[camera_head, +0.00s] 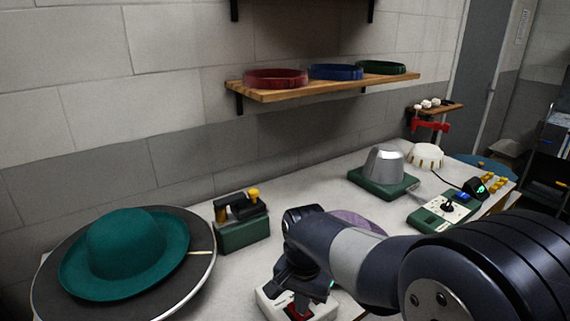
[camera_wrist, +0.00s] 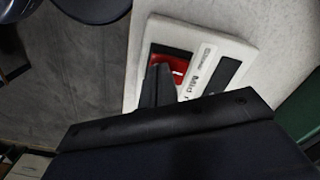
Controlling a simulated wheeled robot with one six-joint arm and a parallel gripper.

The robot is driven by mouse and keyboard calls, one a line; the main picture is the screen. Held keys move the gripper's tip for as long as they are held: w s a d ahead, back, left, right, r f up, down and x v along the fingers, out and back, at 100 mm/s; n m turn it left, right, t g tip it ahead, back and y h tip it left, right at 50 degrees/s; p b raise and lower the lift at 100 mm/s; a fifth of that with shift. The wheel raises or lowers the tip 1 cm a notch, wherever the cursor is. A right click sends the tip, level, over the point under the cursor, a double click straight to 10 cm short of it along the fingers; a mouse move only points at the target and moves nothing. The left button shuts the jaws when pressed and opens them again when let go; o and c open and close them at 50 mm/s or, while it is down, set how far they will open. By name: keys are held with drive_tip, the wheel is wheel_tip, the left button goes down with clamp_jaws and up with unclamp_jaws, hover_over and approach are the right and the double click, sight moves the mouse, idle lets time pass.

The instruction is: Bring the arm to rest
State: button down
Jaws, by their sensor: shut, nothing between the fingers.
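My gripper (camera_wrist: 157,86) is shut and empty. In the wrist view its fingertips are over a white switch box (camera_wrist: 143,60) with a red rocker switch (camera_wrist: 172,68); I cannot tell whether they touch it. In the head view my arm reaches in from the right and bends down to the same box (camera_head: 322,308) at the front edge of the table. The box is partly hidden by my gripper there.
A teal hat (camera_head: 125,246) sits on a round dark plate (camera_head: 195,275) at left, beside a green device (camera_head: 242,232). A metal cone block (camera_head: 384,163) and a joystick panel (camera_head: 443,211) stand at right. A wall shelf (camera_head: 330,87) holds coloured bands.

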wheel_tip(320, 180, up, 9)
drive_tip(key=p, duration=0.7)
drive_tip(key=shift+f, duration=0.15)
